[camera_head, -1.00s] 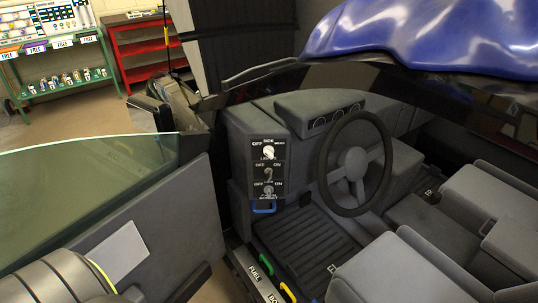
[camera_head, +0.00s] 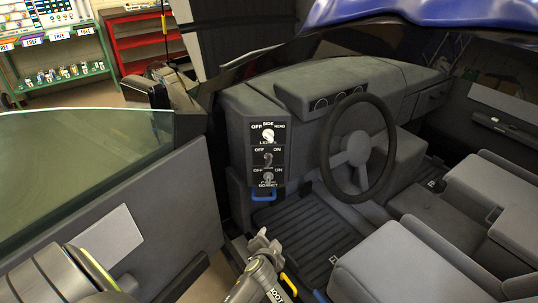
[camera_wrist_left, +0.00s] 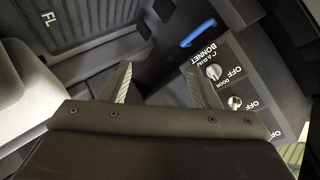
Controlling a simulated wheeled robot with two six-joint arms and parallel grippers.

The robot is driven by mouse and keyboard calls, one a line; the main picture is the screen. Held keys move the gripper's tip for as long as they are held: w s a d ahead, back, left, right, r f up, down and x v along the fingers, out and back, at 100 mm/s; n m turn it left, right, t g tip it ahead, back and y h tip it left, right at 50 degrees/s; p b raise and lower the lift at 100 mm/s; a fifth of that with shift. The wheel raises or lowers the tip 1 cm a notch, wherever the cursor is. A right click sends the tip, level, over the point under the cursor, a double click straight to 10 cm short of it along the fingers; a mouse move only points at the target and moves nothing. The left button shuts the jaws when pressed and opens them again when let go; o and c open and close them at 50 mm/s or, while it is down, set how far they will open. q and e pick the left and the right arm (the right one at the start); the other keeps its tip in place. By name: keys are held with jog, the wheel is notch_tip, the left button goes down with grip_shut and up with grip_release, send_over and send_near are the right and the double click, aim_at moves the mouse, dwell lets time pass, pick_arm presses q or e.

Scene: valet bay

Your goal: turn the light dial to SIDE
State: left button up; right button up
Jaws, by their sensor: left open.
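The light dial (camera_head: 268,136) is a white knob at the top of a black switch panel (camera_head: 284,154) left of the steering wheel. OFF, SIDE and HEAD are printed around it; I cannot tell for sure which mark it points at. My left gripper (camera_head: 265,243) is in the lower middle of the head view, below the panel and apart from it. In the left wrist view its fingers (camera_wrist_left: 157,84) are open with nothing between them. That view shows two lower knobs (camera_wrist_left: 213,72) to the right; the light dial is not identifiable there. My right gripper is not in view.
Two more knobs with OFF and ON marks (camera_head: 268,158) sit below the dial, above a blue lever (camera_head: 264,198). The steering wheel (camera_head: 357,146) is to the right. The open door (camera_head: 150,195) stands to the left. Seats (camera_head: 410,265) fill the lower right.

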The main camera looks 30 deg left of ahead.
pick_arm(q)
jog(key=w+r+t+y+b, duration=0.1)
jog(key=w+r+t+y, duration=0.2)
jog(key=r, duration=1)
jog(key=n+t+y+b, duration=0.1)
jog(key=n+y, duration=0.1)
send_near(269, 139)
jog(key=x, duration=0.9)
jog(key=c, duration=1)
